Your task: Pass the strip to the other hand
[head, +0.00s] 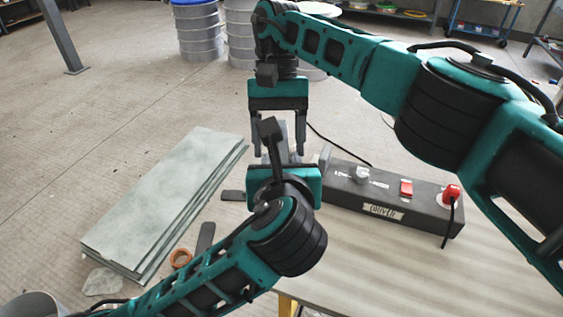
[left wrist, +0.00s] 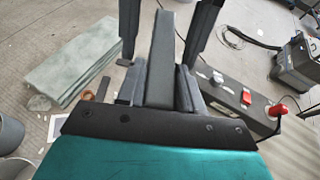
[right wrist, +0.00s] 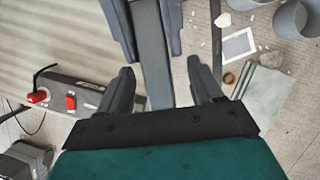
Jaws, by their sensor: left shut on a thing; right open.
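The strip is a long, flat, dark grey bar (left wrist: 164,60). My left gripper (head: 284,158) is shut on it, and the strip stands out lengthwise from its jaws. In the right wrist view the strip (right wrist: 154,50) runs between the fingers of my right gripper (right wrist: 163,82). My right gripper (head: 279,150) comes down opposite the left one and is open, with a finger on each side of the strip and gaps between. In the head view the strip is mostly hidden behind my left wrist.
A dark switch box (head: 385,200) with red parts lies right of the grippers on the pale bench (head: 400,266). A stack of greenish sheets (head: 160,200) lies at left, near an orange-brown ring (head: 180,258). Grey drums (head: 198,35) stand at the back.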

